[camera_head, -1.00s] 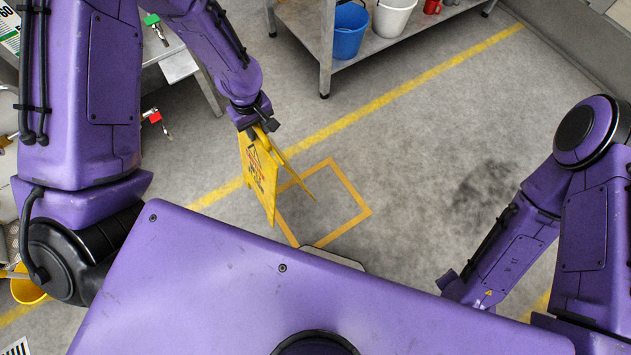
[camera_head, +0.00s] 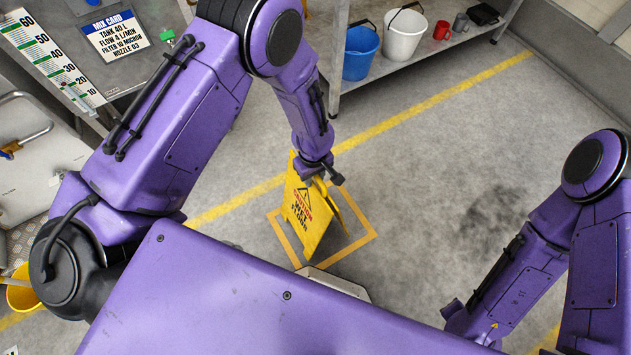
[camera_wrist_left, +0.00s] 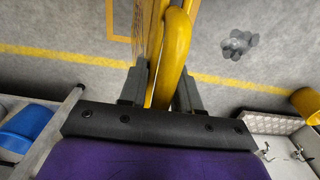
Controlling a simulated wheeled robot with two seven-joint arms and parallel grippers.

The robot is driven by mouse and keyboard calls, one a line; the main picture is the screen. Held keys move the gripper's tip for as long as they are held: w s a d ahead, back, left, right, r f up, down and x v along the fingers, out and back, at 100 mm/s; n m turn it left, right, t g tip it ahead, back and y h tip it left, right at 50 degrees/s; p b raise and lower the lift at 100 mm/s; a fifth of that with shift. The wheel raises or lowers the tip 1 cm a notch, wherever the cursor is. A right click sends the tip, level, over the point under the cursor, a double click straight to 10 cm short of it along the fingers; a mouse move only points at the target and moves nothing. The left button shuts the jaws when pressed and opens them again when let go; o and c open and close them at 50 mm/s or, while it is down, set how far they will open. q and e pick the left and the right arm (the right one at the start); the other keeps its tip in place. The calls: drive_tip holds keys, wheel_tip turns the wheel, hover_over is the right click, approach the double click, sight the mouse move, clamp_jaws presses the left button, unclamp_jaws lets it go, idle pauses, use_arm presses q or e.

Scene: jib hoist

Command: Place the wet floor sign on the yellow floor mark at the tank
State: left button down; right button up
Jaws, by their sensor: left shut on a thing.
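The yellow wet floor sign (camera_head: 306,212) hangs from my left gripper (camera_head: 322,181), which is shut on its top. The sign's two panels are spread a little, with the printed face toward the lower left. In the left wrist view the fingers (camera_wrist_left: 158,92) close around the sign's yellow top bar (camera_wrist_left: 175,50). The yellow floor mark (camera_head: 357,244) is a square outline, and the sign appears over it in the head view. I cannot tell whether the sign's feet touch the floor. My right gripper is out of view; only the right arm shows.
A metal shelf (camera_head: 420,52) at the top holds a blue bucket (camera_head: 361,52), a white bucket (camera_head: 404,34) and a red mug (camera_head: 442,30). A yellow line (camera_head: 420,107) crosses the floor. A yellow bucket (camera_head: 20,293) stands at far left. Floor right of the mark is clear.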

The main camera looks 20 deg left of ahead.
sight(314, 204)
use_arm(q)
drive_tip(key=f, duration=0.3)
drive_tip(key=shift+d+f, duration=0.2)
drive_tip(key=c, duration=0.8)
unclamp_jaws()
